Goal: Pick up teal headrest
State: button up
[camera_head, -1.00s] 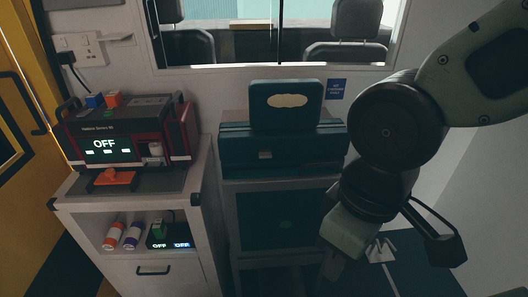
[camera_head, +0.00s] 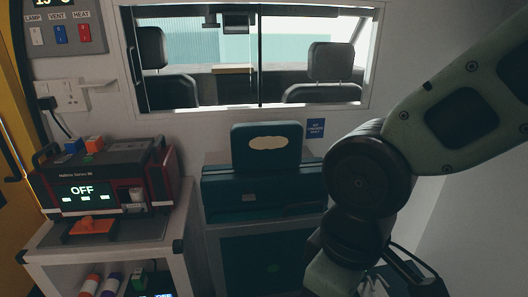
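Nothing of my arm touches the headrest in this view.
Behind are a window (camera_head: 185,45) and a wall with a blue sign (camera_head: 316,128).

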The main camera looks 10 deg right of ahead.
aim_at(272, 145)
jog(key=i+j+u, duration=0.35)
jog(key=i+l+z, duration=0.1)
jog(key=i+z, duration=0.35)
jog(key=i, duration=0.05)
